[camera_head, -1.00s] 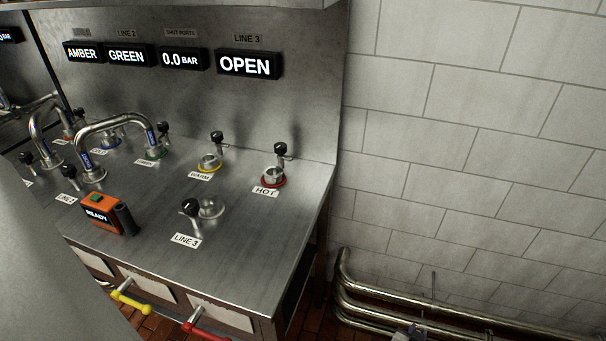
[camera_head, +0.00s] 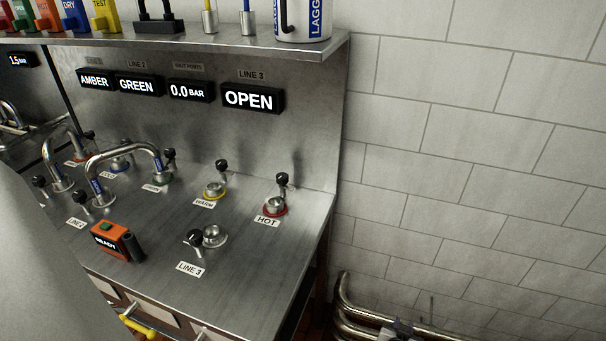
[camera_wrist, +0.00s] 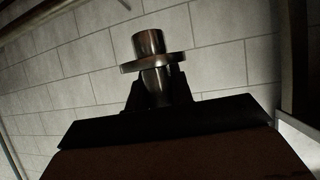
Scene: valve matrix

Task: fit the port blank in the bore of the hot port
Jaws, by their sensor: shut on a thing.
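The hot port (camera_head: 276,206) is a short metal bore with a red ring, at the right end of the steel bench in the head view. A black-knobbed valve stands just behind it, and a HOT label (camera_head: 267,222) lies in front. The top of its bore looks open. In the wrist view my gripper (camera_wrist: 160,92) is shut on the port blank (camera_wrist: 152,56), a metal plug with a wide flange and a narrower cylinder above it. White wall tiles show behind the blank. The gripper and blank are not in the head view, so their distance from the hot port cannot be told.
The warm port (camera_head: 214,190) has a yellow ring, left of the hot port. The line 3 port (camera_head: 213,237) stands in front. A shelf (camera_head: 180,41) overhangs the back. Bare bench lies right of line 3.

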